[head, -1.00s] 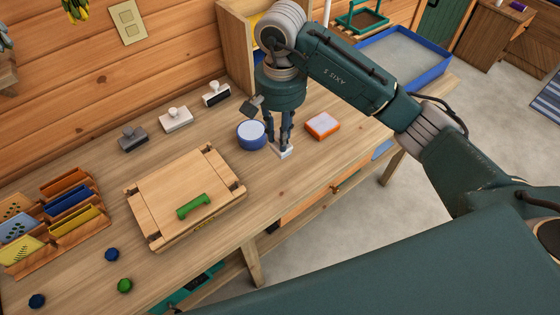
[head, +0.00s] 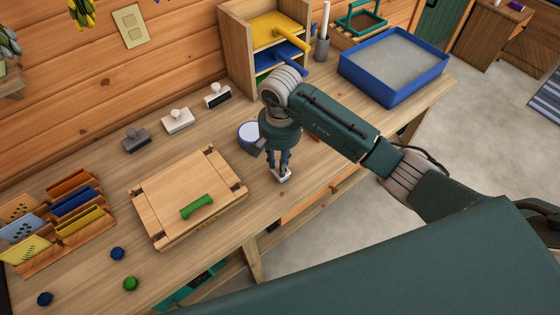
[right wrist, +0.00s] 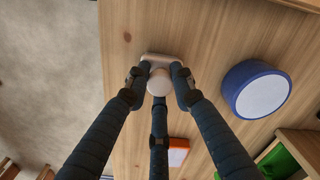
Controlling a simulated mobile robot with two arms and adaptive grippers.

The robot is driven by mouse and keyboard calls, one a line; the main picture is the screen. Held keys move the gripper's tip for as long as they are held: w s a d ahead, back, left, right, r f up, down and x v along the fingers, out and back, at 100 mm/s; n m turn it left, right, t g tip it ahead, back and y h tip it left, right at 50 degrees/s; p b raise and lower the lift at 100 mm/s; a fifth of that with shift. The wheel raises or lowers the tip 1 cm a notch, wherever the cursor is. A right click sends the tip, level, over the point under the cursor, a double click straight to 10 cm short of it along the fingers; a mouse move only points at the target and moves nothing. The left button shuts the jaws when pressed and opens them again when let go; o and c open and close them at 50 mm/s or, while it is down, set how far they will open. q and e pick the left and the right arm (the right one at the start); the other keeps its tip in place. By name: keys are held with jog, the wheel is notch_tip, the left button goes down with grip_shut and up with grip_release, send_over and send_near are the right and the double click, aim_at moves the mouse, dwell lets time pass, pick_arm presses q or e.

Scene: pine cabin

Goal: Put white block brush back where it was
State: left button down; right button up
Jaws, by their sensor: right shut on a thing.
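My right gripper (head: 283,166) is shut on a white block brush (head: 284,177) with a round knob, near the table's front edge. In the right wrist view the fingers (right wrist: 159,76) close around its pale knob (right wrist: 160,88). I cannot tell whether its base touches the table. Three similar knobbed blocks stand in a row along the wall: a grey one (head: 136,142), another white one (head: 178,123) and a black one with a white knob (head: 217,98). My left gripper is out of view.
A blue round tub (head: 246,133) stands just behind my right gripper; an orange-and-white block (right wrist: 178,154) is mostly hidden by my arm in the head view. A wooden press with a green handle (head: 167,218) lies left. A blue tray (head: 398,95) stands right. Table between press and wall row is clear.

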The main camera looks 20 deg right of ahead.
jog(key=shift+f, duration=0.2)
jog(key=o, duration=1)
jog(key=shift+r, duration=0.1)
jog(key=shift+r, duration=0.25)
notch_tip(320, 180, up, 6)
jog(key=b, duration=0.2)
jog(key=shift+w+f+b, duration=0.1)
jog(key=shift+f+b, duration=0.05)
jog(key=shift+b, duration=0.15)
notch_tip(320, 180, up, 6)
jog(key=shift+r+b, duration=0.1)
jog(key=shift+b, duration=0.25)
